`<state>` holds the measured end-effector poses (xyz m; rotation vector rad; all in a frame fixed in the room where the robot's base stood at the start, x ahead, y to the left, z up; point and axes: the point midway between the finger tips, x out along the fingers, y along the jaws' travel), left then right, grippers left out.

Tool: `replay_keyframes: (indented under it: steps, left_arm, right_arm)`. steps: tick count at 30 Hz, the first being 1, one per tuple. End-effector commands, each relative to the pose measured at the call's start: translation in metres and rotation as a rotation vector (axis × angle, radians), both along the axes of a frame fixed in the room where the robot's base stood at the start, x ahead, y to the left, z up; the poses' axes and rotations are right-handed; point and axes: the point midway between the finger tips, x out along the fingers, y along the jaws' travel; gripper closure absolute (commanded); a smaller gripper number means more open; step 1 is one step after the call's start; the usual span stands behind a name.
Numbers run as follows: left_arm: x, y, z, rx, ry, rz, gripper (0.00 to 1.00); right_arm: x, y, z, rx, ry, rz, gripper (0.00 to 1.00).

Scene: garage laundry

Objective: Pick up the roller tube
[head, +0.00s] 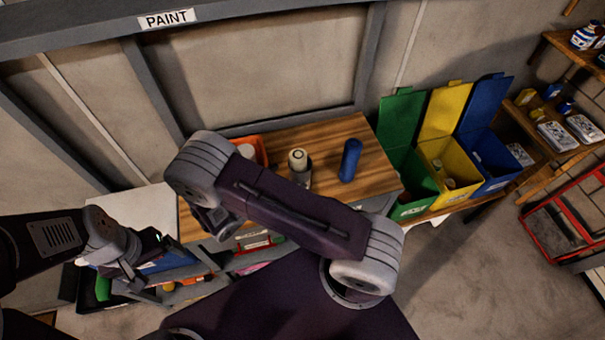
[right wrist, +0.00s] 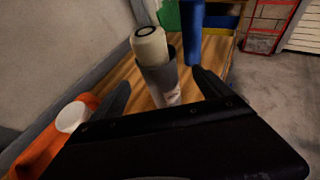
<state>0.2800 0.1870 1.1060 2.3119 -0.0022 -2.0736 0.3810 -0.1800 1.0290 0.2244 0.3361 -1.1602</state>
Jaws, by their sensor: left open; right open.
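The roller tube (head: 302,177) stands upright on the wooden bench top, a grey sleeve with a cream roller end (head: 298,157) sticking out of its top. In the right wrist view the roller tube (right wrist: 163,84) appears straight ahead, between the two dark fingers of my right gripper (right wrist: 163,92). That gripper is open and empty; the tube seems to be beyond the fingers, though contact cannot be judged. My right arm hides most of this gripper in the head view. My left gripper (head: 150,266) is open and empty at the lower left, over the shelf front, away from the tube.
A blue cylinder (head: 350,160) stands right of the tube. An orange bin (head: 262,150) with a white item is to its left. Green (head: 402,125), yellow (head: 446,110) and blue (head: 487,110) lidded bins stand further right. A wall rises behind the bench.

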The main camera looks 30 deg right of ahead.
Motion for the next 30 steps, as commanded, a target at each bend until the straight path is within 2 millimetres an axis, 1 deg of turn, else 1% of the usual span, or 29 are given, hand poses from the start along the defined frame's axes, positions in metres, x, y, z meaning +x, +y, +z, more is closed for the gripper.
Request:
replay_keyframes:
  steps: [1, 3, 6, 8, 12, 15, 18, 23, 24, 26, 27, 29, 30]
  left_arm:
    - [0.000, 0.000, 0.006, 0.000, 0.000, 0.000, 0.11]
    - [0.000, 0.000, 0.008, 0.000, 0.000, 0.000, 0.11]
    - [0.000, 0.000, 0.007, 0.000, 0.000, 0.000, 0.11]
    - [0.000, 0.000, 0.010, 0.000, 0.000, 0.000, 0.11]
    - [0.000, 0.000, 0.029, 0.000, 0.000, -0.001, 0.11]
    - [0.000, 0.000, 0.031, 0.000, -0.001, -0.001, 0.11]
    - [0.000, 0.000, 0.032, 0.000, 0.000, 0.000, 0.11]
    - [0.000, 0.000, 0.031, 0.000, 0.000, 0.000, 0.11]
    - [0.000, 0.000, 0.031, 0.000, 0.000, 0.000, 0.11]
    - [0.000, 0.000, 0.031, 0.000, 0.000, 0.000, 0.11]
    - [0.000, 0.000, 0.031, 0.000, 0.000, 0.000, 0.11]
    - [0.000, 0.000, 0.031, 0.000, 0.000, 0.000, 0.11]
    - [0.000, 0.000, 0.031, 0.000, 0.000, 0.000, 0.11]
  right_arm:
    - [0.002, -0.007, 0.001, -0.002, 0.001, -0.005, 0.11]
    - [0.004, -0.013, -0.003, 0.000, 0.002, -0.004, 0.11]
    - [0.006, -0.015, -0.006, 0.001, 0.000, -0.002, 0.11]
    - [0.007, -0.019, -0.005, 0.001, 0.000, -0.004, 0.11]
    - [0.016, -0.042, -0.008, -0.001, 0.002, -0.008, 0.11]
    - [0.022, -0.055, -0.017, 0.001, 0.001, -0.006, 0.11]
    - [0.025, -0.060, -0.021, 0.001, 0.000, -0.004, 0.11]
    - [0.025, -0.060, -0.022, 0.001, -0.001, -0.002, 0.11]
    - [0.025, -0.060, -0.022, 0.001, -0.001, -0.002, 0.14]
    - [0.025, -0.060, -0.022, 0.001, -0.001, -0.002, 0.30]
    - [0.025, -0.060, -0.022, 0.001, -0.001, -0.002, 0.42]
    - [0.025, -0.060, -0.022, 0.001, -0.001, -0.002, 0.58]
    - [0.025, -0.060, -0.022, 0.001, -0.001, -0.003, 0.69]
